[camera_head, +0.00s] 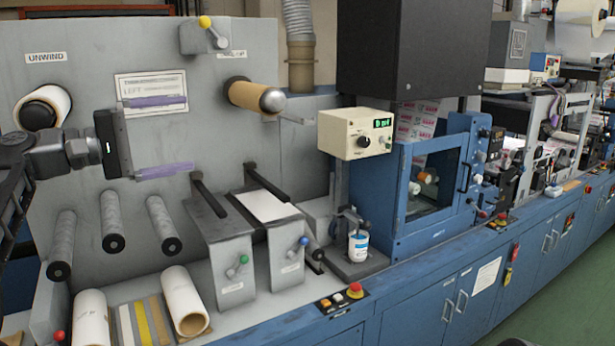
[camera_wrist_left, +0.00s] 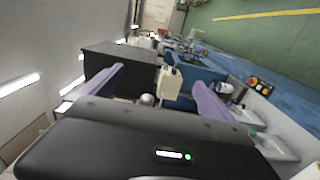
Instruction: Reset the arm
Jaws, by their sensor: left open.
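My left gripper (camera_head: 189,134) reaches in from the left, in front of the grey unwind panel (camera_head: 215,120). Its two purple fingers are spread wide, one above the other, pointing right, with nothing between them. In the left wrist view the same gripper (camera_wrist_left: 158,75) shows its fingers apart on either side of the view. The gripper is left of the shaft with a brown core and rounded metal end (camera_head: 257,97). My right gripper is not in view.
A white roll (camera_head: 45,108) sits on the left spindle. Grey rollers (camera_head: 164,224) stick out below my gripper. White rolls (camera_head: 185,300) lie on the bench. A cream control box (camera_head: 355,133) and blue machine housing (camera_head: 430,180) stand to the right. Green floor is clear at lower right.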

